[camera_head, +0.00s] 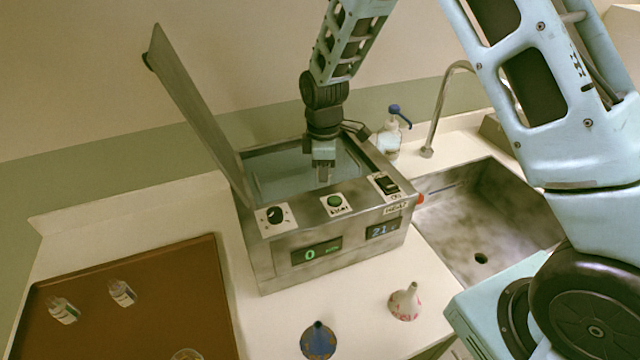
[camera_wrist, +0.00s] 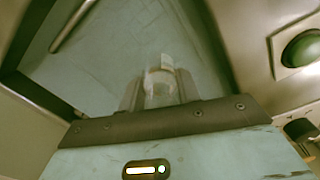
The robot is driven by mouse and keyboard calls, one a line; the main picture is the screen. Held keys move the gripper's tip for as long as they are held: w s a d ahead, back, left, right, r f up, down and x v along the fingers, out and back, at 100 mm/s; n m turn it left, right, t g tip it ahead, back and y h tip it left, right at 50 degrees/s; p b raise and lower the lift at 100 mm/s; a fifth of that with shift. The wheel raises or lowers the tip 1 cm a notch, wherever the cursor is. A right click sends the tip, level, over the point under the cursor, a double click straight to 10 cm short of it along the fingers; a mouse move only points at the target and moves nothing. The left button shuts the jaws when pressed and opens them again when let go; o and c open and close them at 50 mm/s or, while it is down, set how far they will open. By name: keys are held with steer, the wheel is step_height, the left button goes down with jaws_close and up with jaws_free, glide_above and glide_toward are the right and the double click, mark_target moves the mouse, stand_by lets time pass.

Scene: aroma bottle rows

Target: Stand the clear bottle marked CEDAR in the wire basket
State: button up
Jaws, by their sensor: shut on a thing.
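My gripper (camera_head: 323,175) points down into the open tank of the steel bath (camera_head: 275,262). In the wrist view my gripper (camera_wrist: 158,98) is shut on a clear bottle (camera_wrist: 160,80) with a pale label patch; its writing cannot be read. The bottle is blurred against the bluish tank inside, and I cannot tell whether it touches anything below. No wire basket can be made out; a thin dark rod (camera_wrist: 75,25) shows at the tank's upper left in the wrist view. Two other clear labelled bottles, one (camera_head: 63,310) and another (camera_head: 123,293), are on the brown tray.
The bath's raised lid (camera_head: 200,115) stands at the tank's left. A knob (camera_head: 274,215) and green button (camera_head: 335,201) line its front. A blue funnel (camera_head: 318,342) and a pale funnel (camera_head: 405,303) stand in front. The brown tray (camera_head: 170,275) is left, the sink (camera_head: 480,215) right, a pump bottle (camera_head: 390,138) behind.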

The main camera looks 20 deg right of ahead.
steer(key=shift+f+p, duration=0.7)
steer(key=shift+f, duration=1.6)
steer(key=shift+f, duration=0.15)
steer(key=o, duration=1)
step_height(320, 180, up, 12)
steer(key=b, duration=0.4)
steer(key=s+a+r+m+y, duration=0.1)
steer(key=s+a+r, duration=0.1)
steer(key=s+a, duration=0.4)
steer(key=s+a+r+m, duration=0.2)
steer(key=s+a+r, duration=0.1)
steer(key=s, duration=0.6)
steer(key=s+m, duration=0.1)
steer(key=s, duration=0.4)
steer(key=s+m, duration=0.1)
steer(key=s, duration=1)
steer(key=shift+a+m, duration=0.15)
steer(key=shift+m, duration=0.25)
